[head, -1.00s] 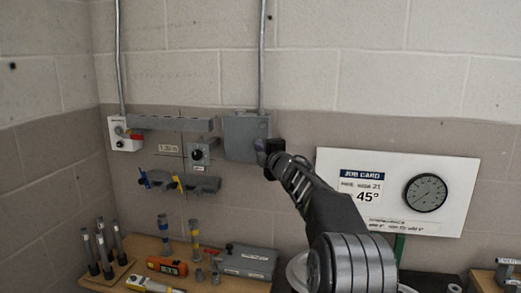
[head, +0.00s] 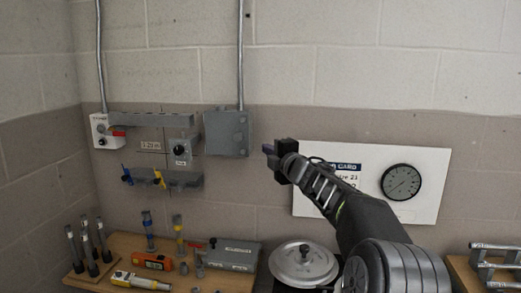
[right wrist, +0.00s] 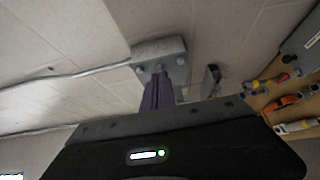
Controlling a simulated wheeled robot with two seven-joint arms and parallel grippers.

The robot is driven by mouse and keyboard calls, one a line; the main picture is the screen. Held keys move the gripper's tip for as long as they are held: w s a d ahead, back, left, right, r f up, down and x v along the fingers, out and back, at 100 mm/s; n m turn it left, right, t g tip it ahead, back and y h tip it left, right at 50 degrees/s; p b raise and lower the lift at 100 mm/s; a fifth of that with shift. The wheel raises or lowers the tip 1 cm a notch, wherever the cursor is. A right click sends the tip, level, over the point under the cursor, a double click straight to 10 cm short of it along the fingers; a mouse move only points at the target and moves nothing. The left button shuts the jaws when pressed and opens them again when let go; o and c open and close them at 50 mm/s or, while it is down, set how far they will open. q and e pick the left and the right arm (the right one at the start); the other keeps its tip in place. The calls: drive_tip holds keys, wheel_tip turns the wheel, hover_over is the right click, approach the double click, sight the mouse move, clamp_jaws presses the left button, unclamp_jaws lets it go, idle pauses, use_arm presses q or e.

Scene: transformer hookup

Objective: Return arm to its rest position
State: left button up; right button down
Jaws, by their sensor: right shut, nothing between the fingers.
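My right gripper (head: 270,152) is raised in front of the wall, just right of the grey wall box (head: 228,133) and apart from it in the head view. Its fingers are together with nothing between them. In the right wrist view the purple-grey fingers (right wrist: 157,92) point toward the same box (right wrist: 160,52). My right arm (head: 350,205) comes in from the lower right and covers part of the job card (head: 343,167). My left gripper is not in view.
A workbench (head: 123,243) below holds a grey case (head: 232,254), an orange meter (head: 153,262) and several upright rods. A round metal lid (head: 304,264) stands beside it. A white board with a gauge (head: 401,182) hangs behind my arm. A metal rack (head: 492,262) is at right.

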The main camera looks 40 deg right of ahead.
drive_tip(key=shift+r, duration=0.1)
idle(0.6)
